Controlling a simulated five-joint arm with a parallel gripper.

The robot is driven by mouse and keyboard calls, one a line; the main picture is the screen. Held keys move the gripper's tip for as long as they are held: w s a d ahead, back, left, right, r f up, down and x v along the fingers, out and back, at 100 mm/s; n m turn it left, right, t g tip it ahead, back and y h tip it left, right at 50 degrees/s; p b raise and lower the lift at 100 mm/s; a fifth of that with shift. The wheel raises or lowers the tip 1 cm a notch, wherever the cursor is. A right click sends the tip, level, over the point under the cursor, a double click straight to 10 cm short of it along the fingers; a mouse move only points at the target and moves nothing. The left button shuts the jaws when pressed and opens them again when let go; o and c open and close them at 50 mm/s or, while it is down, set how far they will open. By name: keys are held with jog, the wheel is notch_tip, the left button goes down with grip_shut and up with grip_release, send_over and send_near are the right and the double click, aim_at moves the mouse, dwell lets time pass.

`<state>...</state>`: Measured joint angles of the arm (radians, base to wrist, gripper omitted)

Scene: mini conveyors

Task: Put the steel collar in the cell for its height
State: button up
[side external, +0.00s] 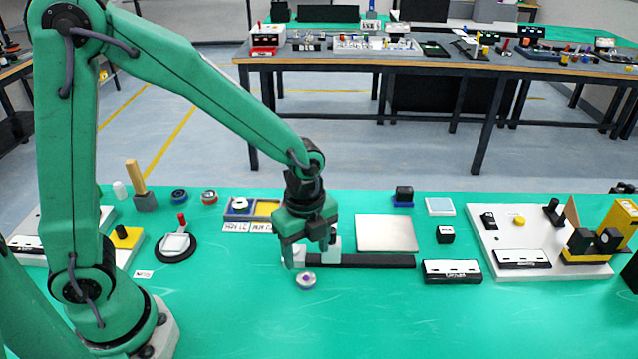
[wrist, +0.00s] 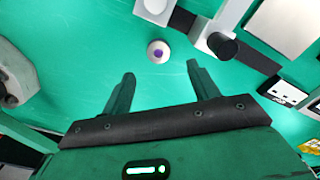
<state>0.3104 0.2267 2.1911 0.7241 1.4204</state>
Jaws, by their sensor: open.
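A small pale round collar (side external: 307,280) with a purple centre lies on the green table, in front of a dark rail. It also shows in the wrist view (wrist: 158,51), just beyond my fingertips. My gripper (side external: 308,257) is open and empty, pointing down above and slightly behind the collar; both fingers (wrist: 160,72) show in the wrist view, apart from it. A two-cell tray (side external: 254,217) stands behind my gripper to the left. Its left cell holds a pale round piece (side external: 240,205); its right cell (side external: 266,209) has a yellow floor. Labels (side external: 237,226) ending in MM lie before it; their numbers are unclear.
The dark rail (side external: 375,261) carries light grey blocks (wrist: 213,37) close to my fingers. A pale plate (side external: 386,233) lies behind it. A black-and-white labelled block (side external: 452,272) stands to the right. The table front is clear.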

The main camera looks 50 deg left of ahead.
aim_at(307, 278)
jog(key=shift+f, duration=1)
jog(key=shift+f, duration=0.1)
jog(key=shift+s+f, duration=0.15)
jog(key=shift+f, duration=2.35)
jog(key=c, duration=1.2)
jog(key=shift+o, duration=0.2)
jog(key=shift+r, duration=0.15)
